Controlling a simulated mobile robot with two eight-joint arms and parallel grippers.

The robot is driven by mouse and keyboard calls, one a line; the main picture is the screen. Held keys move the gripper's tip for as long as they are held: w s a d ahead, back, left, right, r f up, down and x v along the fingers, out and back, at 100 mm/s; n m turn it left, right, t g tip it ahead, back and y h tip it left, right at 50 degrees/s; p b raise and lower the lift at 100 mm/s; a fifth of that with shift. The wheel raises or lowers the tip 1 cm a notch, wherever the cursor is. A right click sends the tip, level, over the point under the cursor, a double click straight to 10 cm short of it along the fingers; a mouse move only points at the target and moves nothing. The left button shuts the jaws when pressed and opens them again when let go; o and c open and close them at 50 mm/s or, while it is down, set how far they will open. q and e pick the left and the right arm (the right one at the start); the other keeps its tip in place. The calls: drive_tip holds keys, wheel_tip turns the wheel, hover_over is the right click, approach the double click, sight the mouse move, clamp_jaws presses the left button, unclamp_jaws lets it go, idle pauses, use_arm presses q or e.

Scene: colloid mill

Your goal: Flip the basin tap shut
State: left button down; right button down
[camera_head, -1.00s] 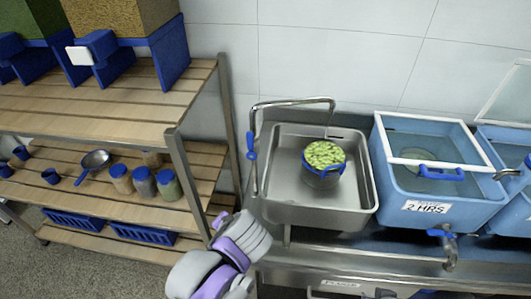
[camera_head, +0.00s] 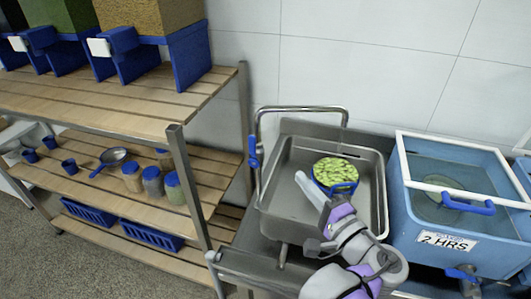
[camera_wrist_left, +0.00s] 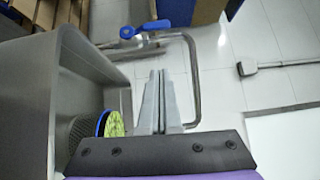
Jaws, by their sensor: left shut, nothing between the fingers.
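The basin tap (camera_head: 300,109) is a bent steel pipe arching over the left and back of the steel basin (camera_head: 272,205). Its blue lever (camera_head: 254,153) is on the upright part of the pipe at the left. In the left wrist view the lever (camera_wrist_left: 146,28) lies beyond my fingertips, apart from them, and the pipe's bend (camera_wrist_left: 193,70) is to their right. My left gripper (camera_head: 299,177) is shut and empty, over the basin, right of and nearer than the lever. I cannot tell whether water runs. My right gripper is not in view.
A dark pot of green pieces (camera_head: 334,168) with a blue rim stands in the basin, close to my left gripper. A blue tank (camera_head: 420,215) marked 2 HRS is to the right.

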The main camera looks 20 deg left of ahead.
use_arm(q)
approach(252, 145)
drive_tip(key=w+a, duration=0.2)
drive_tip(key=w, duration=0.4)
drive_tip(key=shift+a, duration=0.5)
drive_tip(key=shift+p, duration=0.4)
